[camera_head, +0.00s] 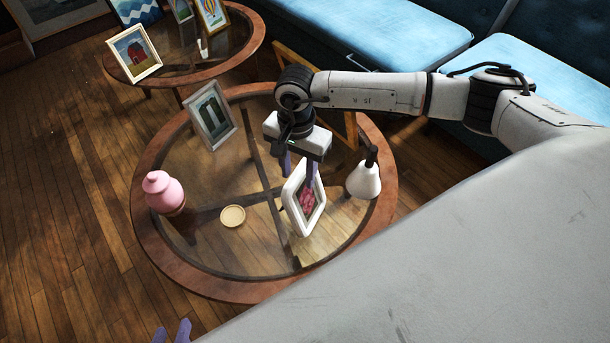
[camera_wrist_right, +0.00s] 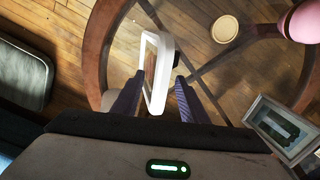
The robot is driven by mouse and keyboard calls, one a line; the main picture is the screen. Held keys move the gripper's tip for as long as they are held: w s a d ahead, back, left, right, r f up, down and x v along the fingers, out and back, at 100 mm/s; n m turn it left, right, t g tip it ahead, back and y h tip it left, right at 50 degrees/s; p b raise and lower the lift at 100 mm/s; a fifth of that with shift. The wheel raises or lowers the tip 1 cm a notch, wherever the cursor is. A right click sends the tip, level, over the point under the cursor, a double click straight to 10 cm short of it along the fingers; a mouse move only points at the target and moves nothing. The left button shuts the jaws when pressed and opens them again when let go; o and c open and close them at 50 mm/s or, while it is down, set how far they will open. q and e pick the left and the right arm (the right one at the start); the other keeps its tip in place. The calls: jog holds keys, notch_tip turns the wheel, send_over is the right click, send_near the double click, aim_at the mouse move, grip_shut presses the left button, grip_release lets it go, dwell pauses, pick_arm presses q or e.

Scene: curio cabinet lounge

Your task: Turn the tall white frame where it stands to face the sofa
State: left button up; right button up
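The tall white frame (camera_head: 295,215) stands upright on the round glass-topped table (camera_head: 150,240), its pink picture facing right and toward the viewer in the head view. My right gripper (camera_head: 298,172) points down over the frame's top. In the right wrist view the white frame (camera_wrist_right: 168,60) lies between the two purple fingers of my right gripper (camera_wrist_right: 160,77), which are apart, one on each side. Contact with the frame is not clear. My left gripper (camera_head: 173,333) shows only purple fingertips, spread apart, at the bottom edge. The blue sofa (camera_head: 380,32) is at the back and right.
A white cone-shaped object with a dark top (camera_head: 364,182) stands close right of the frame. A beige dish (camera_head: 232,216), a pink jar (camera_head: 164,192) and a grey-white frame (camera_head: 192,112) share the table. A second table (camera_head: 240,58) behind holds several frames.

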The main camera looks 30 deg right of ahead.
jog(key=c, duration=0.7)
jog(key=shift+s+d+r+n, duration=0.15)
jog(key=shift+s+d+n, duration=0.05)
jog(key=shift+s+n, duration=0.15)
jog(key=shift+c, duration=0.9)
jog(key=shift+s+d+r+n+p, duration=0.1)
jog(key=shift+s+d+n+p, duration=0.1)
jog(key=shift+s+d+n, duration=0.25)
jog(key=shift+s+d+r+n+p, duration=0.1)
jog(key=shift+s+d+n+p, duration=0.1)
jog(key=shift+s+n, duration=0.4)
jog(key=shift+s+d+r+n+p, duration=0.15)
jog(key=shift+s+d+n, duration=0.25)
jog(key=shift+s, duration=0.25)
grip_shut()
jog(key=shift+a+f, duration=0.1)
jog(key=n+g+h+b, duration=0.1)
jog(key=n+h, duration=0.1)
jog(key=n, duration=0.1)
jog(key=shift+w+a+n+h, duration=0.1)
jog(key=shift+a+n+h, duration=0.05)
jog(key=shift+n+h, duration=0.2)
